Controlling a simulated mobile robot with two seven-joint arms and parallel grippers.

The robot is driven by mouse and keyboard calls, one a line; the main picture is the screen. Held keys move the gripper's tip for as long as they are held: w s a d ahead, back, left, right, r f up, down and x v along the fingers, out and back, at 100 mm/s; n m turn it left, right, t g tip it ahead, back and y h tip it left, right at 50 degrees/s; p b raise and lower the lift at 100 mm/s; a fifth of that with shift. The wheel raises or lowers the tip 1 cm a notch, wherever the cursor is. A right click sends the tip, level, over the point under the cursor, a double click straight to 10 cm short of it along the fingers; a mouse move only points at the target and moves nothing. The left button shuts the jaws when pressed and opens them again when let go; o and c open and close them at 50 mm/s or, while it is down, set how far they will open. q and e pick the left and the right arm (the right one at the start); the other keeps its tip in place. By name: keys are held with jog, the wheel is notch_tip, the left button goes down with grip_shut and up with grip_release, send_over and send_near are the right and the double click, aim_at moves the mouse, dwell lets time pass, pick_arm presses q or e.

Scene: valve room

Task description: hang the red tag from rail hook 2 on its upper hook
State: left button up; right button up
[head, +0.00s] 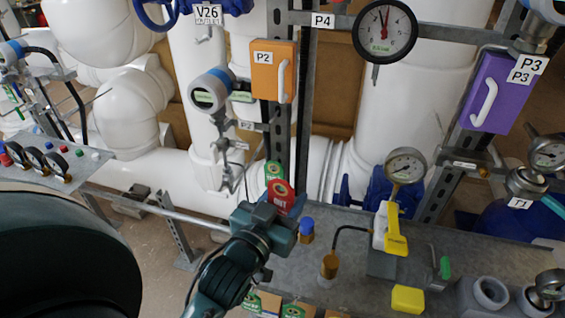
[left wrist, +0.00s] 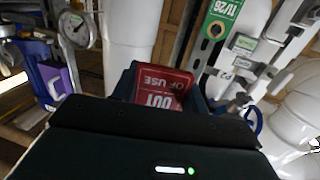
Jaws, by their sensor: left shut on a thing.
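The red tag (head: 281,196), lettered "OUT", stands upright in the jaws of my left gripper (head: 279,224). In the left wrist view the red tag (left wrist: 164,90) reads "OUT OF USE" upside down between the dark jaws (left wrist: 165,97). The left gripper is shut on it. A green tag (head: 273,170) shows just behind and above the red tag in the head view. It also shows in the left wrist view (left wrist: 222,17), at upper right of the red tag. I cannot make out the upper hook or rail hook 2. My right gripper is not in view.
An orange P2 box (head: 273,72) is on the post above the red tag. A round gauge (head: 405,165) and yellow lever (head: 396,230) stand to the right on the grey bench (head: 330,222). A blue-capped fitting (head: 306,228) is close beside the gripper. White pipes (head: 200,120) fill the back.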

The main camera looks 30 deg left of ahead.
aim_at(278, 125)
pick_arm(q)
jog(key=shift+w+a+r+n+y+b, duration=0.35)
jog(key=shift+w+a+r+y, duration=0.25)
jog(key=shift+w+a, duration=1.05)
jog(key=shift+w+a+r+n+y+b, duration=0.35)
jog(key=shift+w+a+r, duration=0.3)
jog(key=shift+w+a, duration=1)
jog(key=shift+w+a+r+n+y+b, duration=0.35)
jog(key=shift+w+a+r+y, duration=0.25)
jog(key=shift+w+a, duration=1)
jog(key=shift+d+x, duration=0.2)
jog(key=shift+x, duration=0.7)
jog(key=shift+w+f+b, duration=0.1)
jog(key=shift+w+b, duration=0.2)
jog(key=shift+b, duration=0.3)
jog(key=shift+w, duration=0.15)
jog(key=shift+a+r+p, duration=0.15)
jog(key=shift+r+p, duration=0.1)
jog(key=shift+p, duration=0.1)
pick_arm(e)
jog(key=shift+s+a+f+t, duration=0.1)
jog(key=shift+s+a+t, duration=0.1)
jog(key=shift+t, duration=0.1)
pick_arm(q)
jog(key=shift+w, duration=0.1)
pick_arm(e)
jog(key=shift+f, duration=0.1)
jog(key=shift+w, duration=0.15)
